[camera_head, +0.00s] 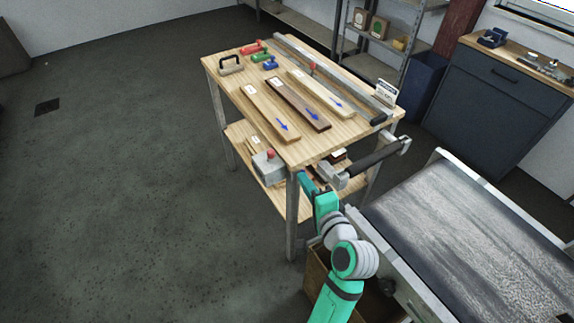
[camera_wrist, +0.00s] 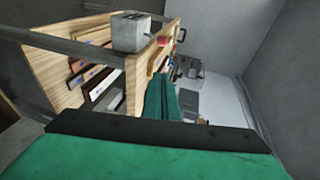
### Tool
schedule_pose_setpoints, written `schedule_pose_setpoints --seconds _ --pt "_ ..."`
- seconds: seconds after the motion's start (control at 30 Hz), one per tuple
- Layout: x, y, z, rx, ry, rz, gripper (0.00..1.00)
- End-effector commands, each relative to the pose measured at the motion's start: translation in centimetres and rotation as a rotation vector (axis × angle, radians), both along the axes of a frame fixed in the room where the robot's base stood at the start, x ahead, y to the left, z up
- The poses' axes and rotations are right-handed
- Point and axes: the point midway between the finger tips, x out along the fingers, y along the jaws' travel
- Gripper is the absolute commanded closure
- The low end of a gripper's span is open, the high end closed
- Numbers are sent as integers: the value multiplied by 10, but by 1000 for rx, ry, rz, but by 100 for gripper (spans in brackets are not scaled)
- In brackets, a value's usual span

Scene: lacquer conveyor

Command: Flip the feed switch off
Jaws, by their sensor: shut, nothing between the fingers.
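A grey box with a red knob (camera_head: 268,165) is at the near side of the wooden table, below its top; I cannot tell if it is the feed switch or which way it is set. In the wrist view a grey box (camera_wrist: 130,32) with a small red part beside it shows at the top. My teal gripper (camera_head: 305,183) is near the table's near corner leg, to the right of the box and apart from it. In the wrist view my gripper (camera_wrist: 165,88) is shut and empty, pointing away.
The wooden table (camera_head: 226,80) carries several boards and clamps, with a lower shelf. The floor at left is clear.

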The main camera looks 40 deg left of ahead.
Motion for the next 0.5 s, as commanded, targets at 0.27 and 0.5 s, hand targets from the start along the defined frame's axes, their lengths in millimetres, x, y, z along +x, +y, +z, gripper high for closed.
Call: schedule_pose_setpoints --seconds 0.27,0.5 --pt "20 29 -8 -1 0 3 100" --pt "45 65 -18 -2 -1 2 100"
